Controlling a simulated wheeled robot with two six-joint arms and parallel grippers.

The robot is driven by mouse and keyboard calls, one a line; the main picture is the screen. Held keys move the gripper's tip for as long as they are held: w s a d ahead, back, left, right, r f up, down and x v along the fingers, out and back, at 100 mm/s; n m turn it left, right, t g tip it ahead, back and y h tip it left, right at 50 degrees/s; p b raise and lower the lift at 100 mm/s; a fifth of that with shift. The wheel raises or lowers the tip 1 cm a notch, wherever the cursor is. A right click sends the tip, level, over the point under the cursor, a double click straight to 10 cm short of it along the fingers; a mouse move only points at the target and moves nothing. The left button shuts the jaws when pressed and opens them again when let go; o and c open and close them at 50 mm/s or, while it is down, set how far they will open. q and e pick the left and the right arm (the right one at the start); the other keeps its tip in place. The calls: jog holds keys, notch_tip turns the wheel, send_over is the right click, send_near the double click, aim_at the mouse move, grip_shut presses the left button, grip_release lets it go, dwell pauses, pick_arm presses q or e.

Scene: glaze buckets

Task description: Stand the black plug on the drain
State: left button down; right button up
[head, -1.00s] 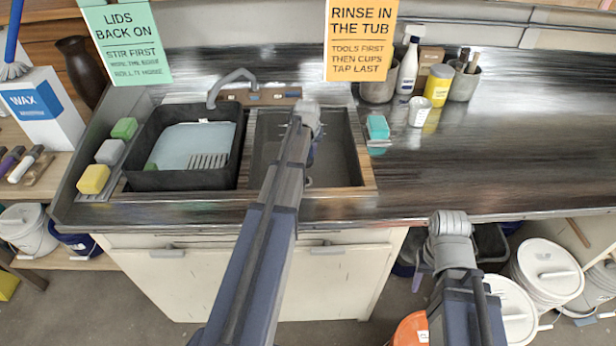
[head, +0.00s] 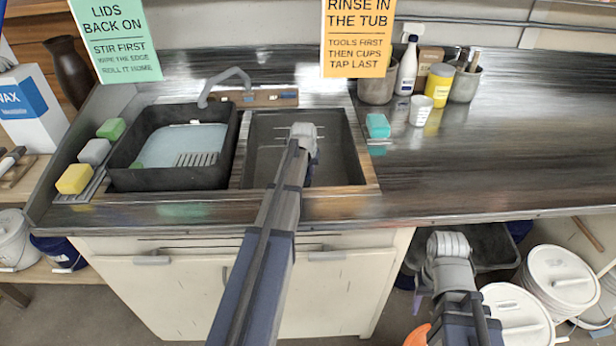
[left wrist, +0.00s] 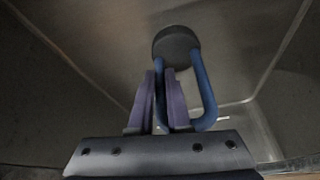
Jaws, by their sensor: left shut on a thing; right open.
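My left gripper (left wrist: 160,74) is shut on the blue looped handle (left wrist: 204,88) of the black plug (left wrist: 175,43). The plug's dark round body is beyond my fingertips in the left wrist view, inside the bare sink basin (head: 341,160). In the head view my left wrist hangs over this basin and hides the plug and the fingers. The drain cannot be made out in either view, so I cannot tell whether the plug touches it. My right gripper (head: 420,288) is open, low in front of the counter, with its fingertips mostly hidden.
A black tub (head: 172,178) with bluish water and a grate fills the left sink. A grey tap (head: 228,76) stands behind it. Sponges (head: 74,179) lie at the left, and a teal sponge (head: 377,126) lies right of the basin. The right counter (head: 500,150) is mostly clear.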

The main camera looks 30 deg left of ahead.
pick_arm(q)
jog(key=shift+f, duration=0.1)
jog(key=c, duration=0.9)
grip_release()
jog(key=p+v, duration=1.1)
jog(key=v, duration=0.1)
